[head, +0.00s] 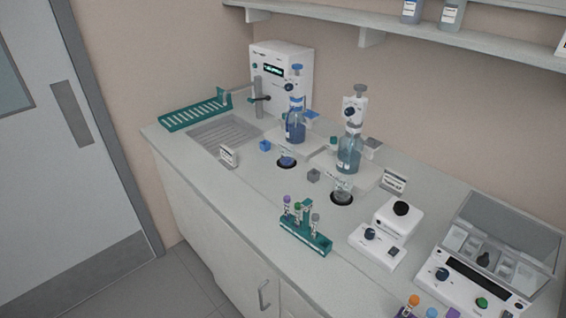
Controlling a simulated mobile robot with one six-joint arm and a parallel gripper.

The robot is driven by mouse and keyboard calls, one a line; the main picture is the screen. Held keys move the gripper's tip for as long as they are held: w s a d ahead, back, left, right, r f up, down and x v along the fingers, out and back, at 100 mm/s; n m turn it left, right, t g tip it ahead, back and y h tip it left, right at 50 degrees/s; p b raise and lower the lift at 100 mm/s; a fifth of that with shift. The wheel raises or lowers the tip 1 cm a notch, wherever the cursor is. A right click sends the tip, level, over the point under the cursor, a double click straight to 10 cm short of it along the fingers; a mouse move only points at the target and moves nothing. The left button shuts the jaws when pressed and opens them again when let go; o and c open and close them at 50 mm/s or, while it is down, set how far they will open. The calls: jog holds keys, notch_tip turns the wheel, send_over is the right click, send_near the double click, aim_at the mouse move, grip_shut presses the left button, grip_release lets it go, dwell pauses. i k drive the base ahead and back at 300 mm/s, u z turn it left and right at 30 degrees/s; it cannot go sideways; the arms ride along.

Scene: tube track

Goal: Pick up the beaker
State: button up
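Two small glass vessels that look like beakers stand on dark round pads on the bench. One beaker (287,161) holds blue liquid and stands in front of the dispenser bottle with the blue top. The other beaker (342,188) looks clear, stands nearer and to the right, and is in front of the grey-topped dispenser bottle. Which of them the task means, I cannot tell. My gripper is not in view.
A green tube rack (306,238) with several capped tubes stands near the front edge. Dispenser bottles (295,125) (349,150) stand behind the beakers. A white mixer (380,242) and a lidded instrument (480,275) are at right. A sink (222,133) is at left.

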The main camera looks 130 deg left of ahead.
aim_at(287, 155)
jog(key=u, duration=0.35)
jog(key=k, duration=0.15)
jog(key=u, duration=3.2)
jog(key=k, duration=0.25)
jog(key=u, duration=1.6)
